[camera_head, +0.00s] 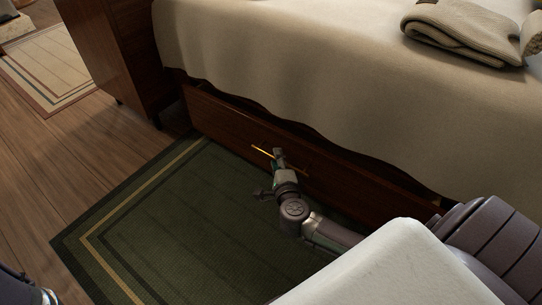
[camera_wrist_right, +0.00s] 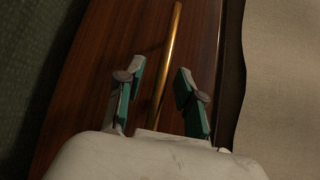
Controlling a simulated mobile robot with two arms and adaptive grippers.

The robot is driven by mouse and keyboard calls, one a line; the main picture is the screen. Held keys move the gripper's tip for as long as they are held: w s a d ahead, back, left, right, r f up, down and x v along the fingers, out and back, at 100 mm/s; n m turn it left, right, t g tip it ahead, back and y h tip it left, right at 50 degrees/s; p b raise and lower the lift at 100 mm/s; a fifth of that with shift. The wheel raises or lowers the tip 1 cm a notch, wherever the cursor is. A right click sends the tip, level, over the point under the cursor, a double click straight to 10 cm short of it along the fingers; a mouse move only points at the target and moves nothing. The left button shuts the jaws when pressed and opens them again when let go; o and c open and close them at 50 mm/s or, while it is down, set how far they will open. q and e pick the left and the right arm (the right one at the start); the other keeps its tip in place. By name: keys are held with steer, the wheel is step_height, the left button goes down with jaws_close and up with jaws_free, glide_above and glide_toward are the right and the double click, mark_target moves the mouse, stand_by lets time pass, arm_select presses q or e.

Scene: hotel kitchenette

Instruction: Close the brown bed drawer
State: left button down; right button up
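The brown bed drawer (camera_head: 225,118) is under the bed in the head view, and its front stands out from the bed with a dark gap behind its top edge. Its brass bar handle (camera_head: 262,151) is partly hidden by my right gripper (camera_head: 272,172). In the right wrist view the handle (camera_wrist_right: 169,55) runs up between the two parted fingers of the right gripper (camera_wrist_right: 157,90), in front of the drawer's wood face (camera_wrist_right: 120,45). The right gripper is open; I cannot tell whether it touches the handle. My left gripper is not clearly in view.
The bed (camera_head: 300,70) has a beige cover hanging over the drawer, with a folded blanket (camera_head: 462,30) on top. A dark wood cabinet (camera_head: 115,50) stands at the left end of the drawer. A green rug (camera_head: 165,215) lies flat in front, with bare wood floor (camera_head: 50,155) to the left.

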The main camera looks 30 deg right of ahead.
steer(key=shift+w+d, duration=0.1)
steer(key=shift+w, duration=0.15)
jaws_close()
